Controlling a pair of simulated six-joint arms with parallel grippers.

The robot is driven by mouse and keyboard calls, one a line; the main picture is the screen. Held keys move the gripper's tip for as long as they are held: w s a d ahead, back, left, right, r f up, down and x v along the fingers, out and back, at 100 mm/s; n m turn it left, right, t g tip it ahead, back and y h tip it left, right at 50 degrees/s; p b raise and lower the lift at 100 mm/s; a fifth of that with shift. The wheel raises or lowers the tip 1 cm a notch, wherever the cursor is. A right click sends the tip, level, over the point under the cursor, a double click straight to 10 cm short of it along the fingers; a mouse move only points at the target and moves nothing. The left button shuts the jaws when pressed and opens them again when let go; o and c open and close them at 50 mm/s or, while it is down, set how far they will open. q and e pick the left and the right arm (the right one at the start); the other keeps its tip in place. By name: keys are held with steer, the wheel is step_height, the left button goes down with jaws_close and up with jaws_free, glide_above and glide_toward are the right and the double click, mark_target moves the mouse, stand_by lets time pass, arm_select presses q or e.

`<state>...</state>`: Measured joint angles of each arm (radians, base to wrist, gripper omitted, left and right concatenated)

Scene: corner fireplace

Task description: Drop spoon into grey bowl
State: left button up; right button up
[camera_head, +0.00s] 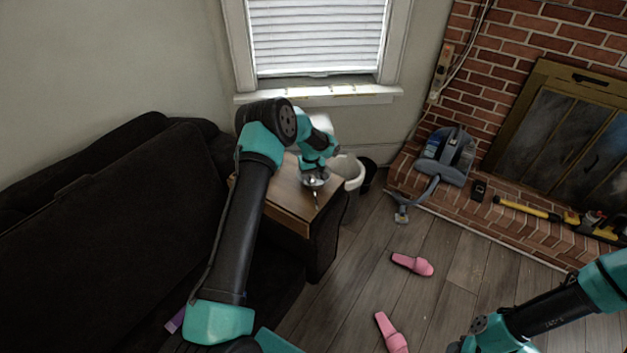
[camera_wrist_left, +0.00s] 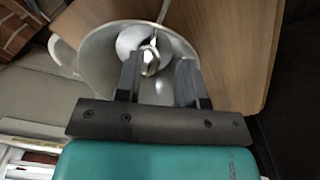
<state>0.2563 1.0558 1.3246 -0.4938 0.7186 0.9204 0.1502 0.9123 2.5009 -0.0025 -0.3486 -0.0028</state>
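My left gripper (camera_head: 316,184) is low over the wooden side table in the head view. The left wrist view shows its two fingers (camera_wrist_left: 158,70) apart, with a clear gap between them. Fingers hide part of the bowl. My right gripper is out of frame.
The wooden table (camera_head: 283,200) stands beside a dark sofa (camera_head: 90,230). A white bin-like rim (camera_head: 357,181) is at its right. A vacuum (camera_head: 446,155) rests by the brick hearth. Pink slippers (camera_head: 412,264) lie on the otherwise open floor.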

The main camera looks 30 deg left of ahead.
arm_select(q)
step_height(320, 180, up, 17)
steer(key=shift+s+a+r, duration=0.15)
stand_by(0.5)
stand_by(0.5)
steer(key=s+d+f+m+h, duration=0.3)
steer(key=s+d+f+m, duration=0.1)
steer(key=s+d+f, duration=1.05)
steer(key=s+d+f+m, duration=0.1)
steer(key=s+d+f, duration=0.1)
steer(key=s, duration=0.5)
steer(key=s+d+f+m, duration=0.1)
steer(key=s+d+f, duration=0.1)
steer(key=s, duration=0.5)
steer(key=s+d+f+m, duration=0.1)
steer(key=s+d+f, duration=0.1)
steer(key=s, duration=0.5)
steer(key=shift+s+d+t+h, duration=0.25)
steer(key=shift+s+t+h, duration=0.05)
steer(key=shift+s, duration=0.1)
steer(key=shift+a, duration=0.1)
